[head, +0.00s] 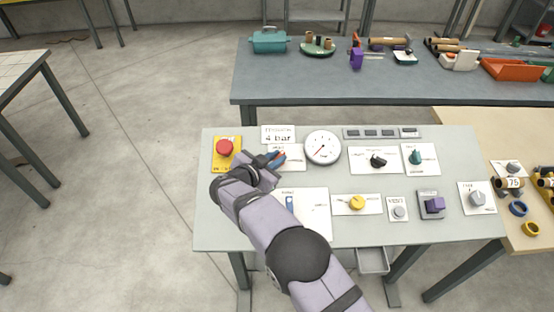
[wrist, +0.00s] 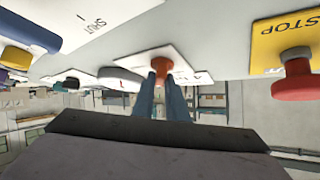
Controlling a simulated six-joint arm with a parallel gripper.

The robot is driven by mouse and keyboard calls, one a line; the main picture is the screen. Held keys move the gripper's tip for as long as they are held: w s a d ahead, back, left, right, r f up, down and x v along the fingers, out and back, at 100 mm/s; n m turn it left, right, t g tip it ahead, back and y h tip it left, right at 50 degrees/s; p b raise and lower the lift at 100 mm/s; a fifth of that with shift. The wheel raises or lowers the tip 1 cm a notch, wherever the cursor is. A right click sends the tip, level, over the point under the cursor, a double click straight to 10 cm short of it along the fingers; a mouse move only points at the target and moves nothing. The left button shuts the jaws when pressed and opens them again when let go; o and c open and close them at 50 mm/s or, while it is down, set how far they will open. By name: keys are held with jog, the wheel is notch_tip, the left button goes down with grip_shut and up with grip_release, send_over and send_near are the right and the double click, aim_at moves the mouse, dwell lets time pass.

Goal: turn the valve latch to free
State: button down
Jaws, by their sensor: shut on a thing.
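An orange-red knob (wrist: 161,66) stands out from a small white plate (wrist: 190,72) on the grey panel. It appears to be the valve latch, but its plate's lettering is too small to read. My gripper (wrist: 162,84) has its two blue fingers on either side of the knob and is shut on it. In the head view my gripper (head: 274,160) reaches the panel between the red stop button and the round gauge, and my wrist hides part of the plate. The way the knob points cannot be told.
The red stop button (head: 225,147) on its yellow plate is close at the left. The white gauge (head: 322,147) is close at the right. A blue lever (head: 289,203) sits on a plate below. Several other knobs fill the panel's right side.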

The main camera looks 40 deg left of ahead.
jog(key=shift+a+m+h+b, duration=0.15)
jog(key=shift+m+h+b, duration=1)
jog(key=shift+b, duration=0.8)
jog(key=shift+r+m+b, duration=0.15)
jog(key=shift+m+b, duration=0.2)
jog(key=shift+b, duration=0.1)
jog(key=c, duration=1.8)
grip_release()
jog(key=shift+o, duration=0.2)
jog(key=shift+s, duration=0.15)
jog(key=shift+s+r+b, duration=0.25)
jog(key=shift+s+b, duration=0.05)
jog(key=shift+s, duration=0.15)
jog(key=shift+b+v, duration=1)
jog(key=shift+v, duration=1.95)
